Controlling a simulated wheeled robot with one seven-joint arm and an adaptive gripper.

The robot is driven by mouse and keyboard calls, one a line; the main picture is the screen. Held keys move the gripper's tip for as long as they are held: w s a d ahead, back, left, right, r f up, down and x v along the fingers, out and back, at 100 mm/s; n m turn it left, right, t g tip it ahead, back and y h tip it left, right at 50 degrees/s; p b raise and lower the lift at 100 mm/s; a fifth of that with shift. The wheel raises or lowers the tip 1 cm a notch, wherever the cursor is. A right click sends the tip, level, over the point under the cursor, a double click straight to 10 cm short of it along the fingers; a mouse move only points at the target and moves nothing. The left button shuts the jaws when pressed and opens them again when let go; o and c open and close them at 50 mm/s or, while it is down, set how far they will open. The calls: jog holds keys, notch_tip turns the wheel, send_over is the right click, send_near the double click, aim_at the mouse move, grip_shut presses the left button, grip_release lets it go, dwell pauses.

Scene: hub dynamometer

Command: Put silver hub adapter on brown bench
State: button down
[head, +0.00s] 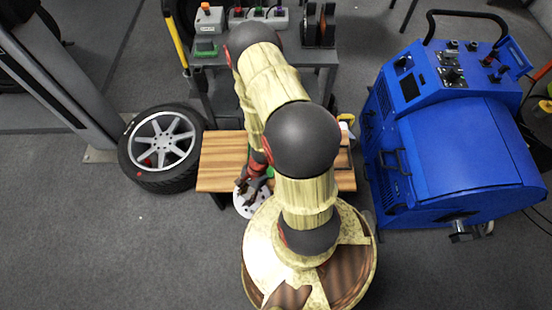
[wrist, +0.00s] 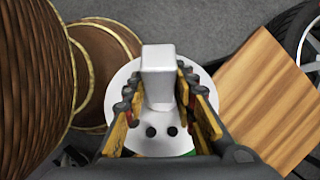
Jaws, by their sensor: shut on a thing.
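The silver hub adapter (wrist: 158,76) is a pale round flange with dark holes and a raised block in its middle. In the wrist view my gripper (wrist: 160,95) has its fingers on both sides of that block and is shut on it. In the head view the adapter (head: 250,205) shows partly below my gripper (head: 254,180), at the front edge of the brown bench (head: 222,165). The bench's wooden top (wrist: 268,98) is to the right in the wrist view, beside the adapter. My arm hides the middle of the bench.
A wheel with a tyre (head: 162,148) lies left of the bench. A blue dynamometer machine (head: 450,150) stands on the right. A grey cart (head: 215,95) with control boxes is behind the bench. The left part of the bench top is clear.

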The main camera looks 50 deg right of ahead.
jog(key=w+m+t, duration=0.1)
jog(key=w+r+m+t+y, duration=0.1)
jog(key=w+m, duration=0.1)
jog(key=w+m+t+y, duration=0.1)
jog(key=m, duration=0.1)
jog(key=shift+w+d+r+p, duration=0.2)
jog(key=shift+w+d+p, duration=0.1)
jog(key=shift+d, duration=0.1)
jog(key=w+d+m+t, duration=0.1)
jog(key=w+d+r+m+t, duration=0.1)
jog(key=w+d+m+t, duration=0.1)
jog(key=shift+w+d, duration=0.15)
jog(key=shift+w, duration=0.1)
jog(key=w+d+r+m+t+h+p, duration=0.15)
jog(key=w+d+m+t+h, duration=0.35)
jog(key=d, duration=0.5)
jog(key=y+b, duration=0.1)
jog(key=b, duration=0.7)
send_over(225, 160)
jog(key=shift+m+g, duration=0.3)
notch_tip(225, 160, down, 12)
jog(key=shift+w+f, duration=0.15)
jog(key=shift+f, duration=0.1)
jog(key=shift+r, duration=0.1)
jog(key=c, duration=1.5)
grip_release()
jog(key=shift+a+y, duration=0.1)
jog(key=shift+y, duration=0.2)
